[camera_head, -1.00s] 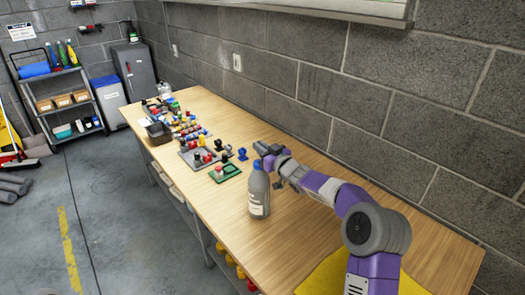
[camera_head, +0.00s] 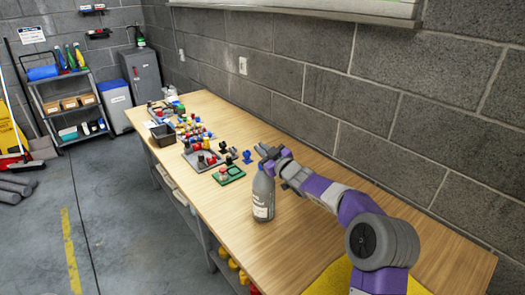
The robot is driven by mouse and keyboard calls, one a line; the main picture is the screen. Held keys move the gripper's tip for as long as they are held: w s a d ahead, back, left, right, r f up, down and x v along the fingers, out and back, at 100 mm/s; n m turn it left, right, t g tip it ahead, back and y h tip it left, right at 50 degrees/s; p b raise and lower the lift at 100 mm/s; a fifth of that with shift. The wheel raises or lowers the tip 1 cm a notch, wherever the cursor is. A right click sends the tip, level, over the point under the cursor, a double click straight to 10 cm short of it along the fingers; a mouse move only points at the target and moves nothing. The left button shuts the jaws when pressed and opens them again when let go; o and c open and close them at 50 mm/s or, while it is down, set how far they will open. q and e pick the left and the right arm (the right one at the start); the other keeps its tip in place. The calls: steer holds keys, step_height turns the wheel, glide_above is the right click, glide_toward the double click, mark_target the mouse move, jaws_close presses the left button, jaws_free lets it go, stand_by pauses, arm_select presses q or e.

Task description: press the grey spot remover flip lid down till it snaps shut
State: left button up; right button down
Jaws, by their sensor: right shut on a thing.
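The grey spot remover bottle (camera_head: 263,196), with a pale label, stands upright near the front edge of the wooden table. My right gripper (camera_head: 265,152) reaches in from the right at the bottle's top. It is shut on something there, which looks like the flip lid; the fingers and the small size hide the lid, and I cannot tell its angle. My left gripper is not in view.
A green tray (camera_head: 229,177) with small parts lies just left of the bottle. Farther back are grey trays with many coloured parts and a dark bin (camera_head: 163,135). A yellow mat (camera_head: 335,278) lies at the near end. The wall runs behind the table.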

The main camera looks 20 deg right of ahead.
steer(key=c, duration=1.3)
jaws_free()
steer(key=v, duration=0.7)
steer(key=shift+s, duration=0.3)
steer(key=shift+d, duration=0.1)
